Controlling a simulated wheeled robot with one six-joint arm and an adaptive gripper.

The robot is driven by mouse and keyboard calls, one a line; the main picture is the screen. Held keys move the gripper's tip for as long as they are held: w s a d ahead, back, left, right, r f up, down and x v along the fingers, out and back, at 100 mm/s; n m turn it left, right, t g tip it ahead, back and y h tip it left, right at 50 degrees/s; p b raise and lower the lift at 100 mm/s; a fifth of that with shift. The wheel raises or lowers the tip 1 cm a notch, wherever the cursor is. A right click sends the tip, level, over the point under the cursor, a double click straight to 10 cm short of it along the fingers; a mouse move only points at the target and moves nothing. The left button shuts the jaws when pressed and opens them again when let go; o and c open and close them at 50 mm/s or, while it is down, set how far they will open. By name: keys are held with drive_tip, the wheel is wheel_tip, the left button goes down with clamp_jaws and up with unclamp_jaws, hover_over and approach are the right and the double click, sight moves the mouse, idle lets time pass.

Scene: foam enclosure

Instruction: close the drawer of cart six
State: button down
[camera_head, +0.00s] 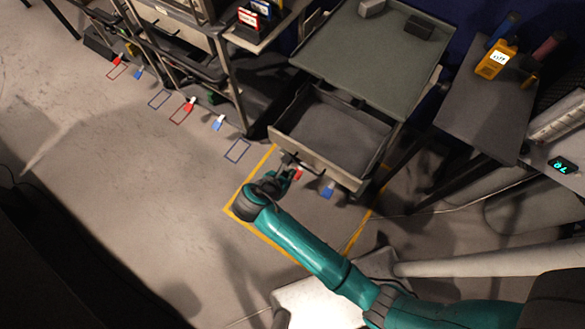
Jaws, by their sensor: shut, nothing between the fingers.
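A grey cart (375,50) stands at the centre right, with a flat top tray. Its drawer (318,160) is pulled open toward me and its inside looks empty. Which number the cart bears I cannot read. My gripper (292,167), at the end of my teal arm, is shut and empty. It is at the outer side of the drawer's front panel, near its left half. Whether it touches the panel I cannot tell. A red tag and a blue tag (328,190) show just below the drawer front.
Yellow tape (268,242) marks the floor around the cart's front. Another cart with shelves (185,45) stands to the left. At the right is a dark table (478,115) with a yellow meter (496,60). Open floor (130,190) lies to the left.

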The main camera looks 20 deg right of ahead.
sight(310, 155)
drive_tip(key=shift+w+d+f, duration=0.95)
drive_tip(key=shift+d, duration=0.35)
drive_tip(key=shift+w+d+f, duration=0.95)
drive_tip(key=shift+d, duration=0.4)
drive_tip(key=shift+w+d+f, duration=0.95)
drive_tip(key=shift+d, duration=0.35)
drive_tip(key=w+d, duration=1)
drive_tip(key=d, duration=0.4)
drive_tip(key=shift+w+d, duration=0.35)
